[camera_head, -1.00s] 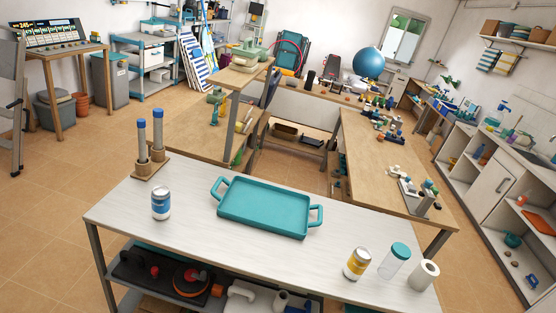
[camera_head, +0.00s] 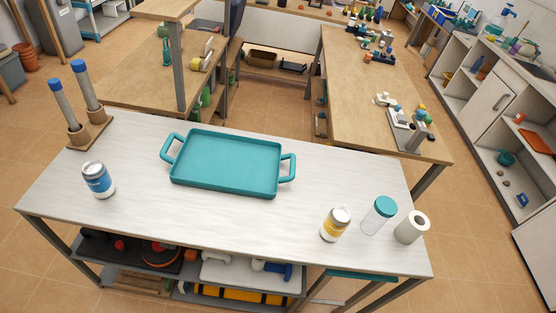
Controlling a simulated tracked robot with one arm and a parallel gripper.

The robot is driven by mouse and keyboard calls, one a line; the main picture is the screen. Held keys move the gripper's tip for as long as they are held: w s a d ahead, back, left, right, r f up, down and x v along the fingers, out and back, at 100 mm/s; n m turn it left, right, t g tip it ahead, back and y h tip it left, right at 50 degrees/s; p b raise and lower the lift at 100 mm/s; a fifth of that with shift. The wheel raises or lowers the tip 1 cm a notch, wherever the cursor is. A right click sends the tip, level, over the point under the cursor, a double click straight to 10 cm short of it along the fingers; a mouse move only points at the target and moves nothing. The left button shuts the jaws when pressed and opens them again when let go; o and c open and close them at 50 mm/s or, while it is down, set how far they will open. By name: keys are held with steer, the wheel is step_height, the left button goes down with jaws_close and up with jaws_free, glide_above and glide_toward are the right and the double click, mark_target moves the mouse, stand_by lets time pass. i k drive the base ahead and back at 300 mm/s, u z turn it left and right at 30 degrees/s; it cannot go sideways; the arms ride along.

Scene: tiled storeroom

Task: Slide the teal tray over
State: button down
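The teal tray (camera_head: 225,162) lies flat on the white-topped table (camera_head: 150,218), near its far edge and left of the middle. It is empty and has a loop handle at each end, the left one (camera_head: 172,148) and the right one (camera_head: 288,168). Nothing touches the tray. My gripper does not show in the view, so I cannot see whether it is open or shut.
A blue and white can (camera_head: 98,180) and a holder with two blue-capped tubes (camera_head: 88,132) stand left of the tray. A yellow can (camera_head: 335,224), a teal-lidded jar (camera_head: 378,215) and a white roll (camera_head: 411,227) stand right. The tabletop in front of the tray is clear.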

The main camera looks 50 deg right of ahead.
mark_target(211, 160)
steer(key=z, duration=0.9)
steer(key=i, duration=1.05)
steer(key=u, duration=0.05)
